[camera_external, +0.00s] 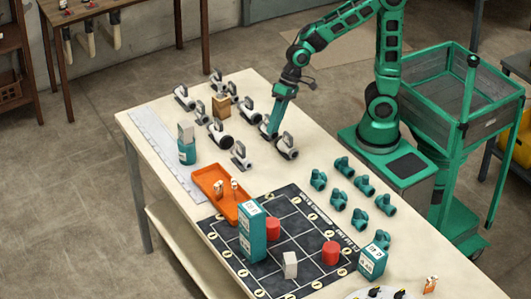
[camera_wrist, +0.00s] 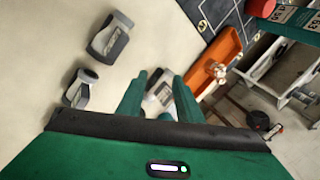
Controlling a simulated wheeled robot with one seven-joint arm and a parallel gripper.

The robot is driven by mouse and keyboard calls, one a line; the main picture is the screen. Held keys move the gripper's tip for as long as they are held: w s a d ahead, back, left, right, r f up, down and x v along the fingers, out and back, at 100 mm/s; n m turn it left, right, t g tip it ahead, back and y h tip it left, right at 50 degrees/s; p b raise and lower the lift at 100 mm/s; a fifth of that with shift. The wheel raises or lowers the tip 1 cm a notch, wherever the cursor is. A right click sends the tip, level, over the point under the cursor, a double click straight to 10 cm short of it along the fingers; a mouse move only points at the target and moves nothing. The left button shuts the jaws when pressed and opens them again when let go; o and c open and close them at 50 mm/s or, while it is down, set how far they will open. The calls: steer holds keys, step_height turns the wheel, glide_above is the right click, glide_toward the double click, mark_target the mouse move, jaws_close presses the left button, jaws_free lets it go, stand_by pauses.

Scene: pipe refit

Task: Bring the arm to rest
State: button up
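My arm, green and dark grey, reaches down from its base at the back right of the table. My gripper (camera_external: 268,131) is low over the group of white and grey valve fittings (camera_external: 219,133). In the wrist view, my gripper (camera_wrist: 158,98) has its two green fingers apart. A white and grey fitting (camera_wrist: 158,92) shows between and beyond them; I see no finger closed on it. Two more grey fittings (camera_wrist: 110,38) lie to the left in the wrist view. One fitting (camera_external: 286,147) sits just right of my gripper in the external view.
Teal fittings (camera_external: 338,200) stand at the table's right. An orange tray (camera_external: 208,179) holds small parts. A dark grid mat (camera_external: 215,232) carries a teal box (camera_external: 252,232), red cylinders (camera_external: 331,253) and a pale block (camera_external: 290,265). A teal bottle (camera_external: 187,152) stands near the left edge.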

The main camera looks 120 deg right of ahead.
steer(key=shift+s+a+r+n+g+h, duration=0.65)
steer(key=shift+s+a+r+n, duration=1.05)
steer(key=shift+s+a+n, duration=3.45)
steer(key=s+d+f+m+g, duration=0.2)
steer(key=s+d+m+g, duration=0.2)
steer(key=s+d, duration=0.8)
steer(key=s+m, duration=0.1)
steer(key=s, duration=0.1)
steer(key=shift+s, duration=0.4)
steer(key=shift+d, duration=0.1)
